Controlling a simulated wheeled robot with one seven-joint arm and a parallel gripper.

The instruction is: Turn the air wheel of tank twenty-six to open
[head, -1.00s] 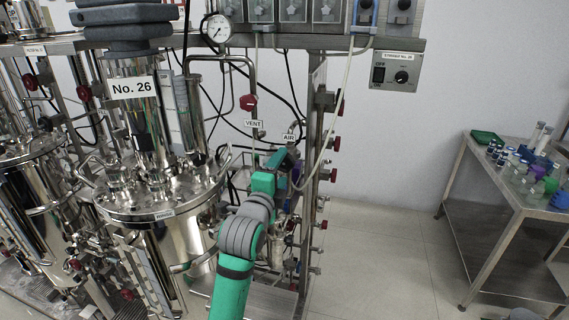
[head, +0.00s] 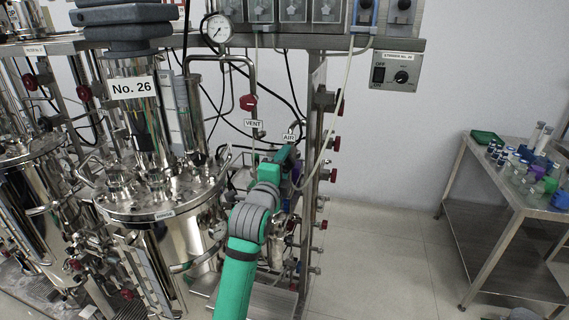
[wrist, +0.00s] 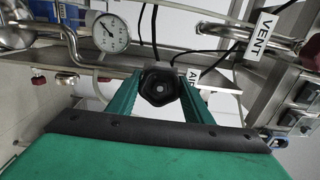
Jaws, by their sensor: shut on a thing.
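Tank twenty-six (head: 185,240) is a shiny steel vessel at the left centre of the head view, with a "No. 26" sign (head: 134,87) above it. The air wheel (wrist: 158,87) is a dark lobed knob in the wrist view, between my two green fingers. An AIR tag (wrist: 192,76) hangs just behind it and also shows in the head view (head: 289,137). My gripper (wrist: 158,98) is shut on the air wheel. In the head view my gripper (head: 287,155) is below the AIR tag and hides the wheel.
A red wheel (head: 248,102) sits above the VENT tag (head: 253,124), left of my gripper. A pressure gauge (head: 218,29) is above. Cables and a steel post with red knobs (head: 334,143) stand close right. A lab table (head: 508,190) is far right; floor between is clear.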

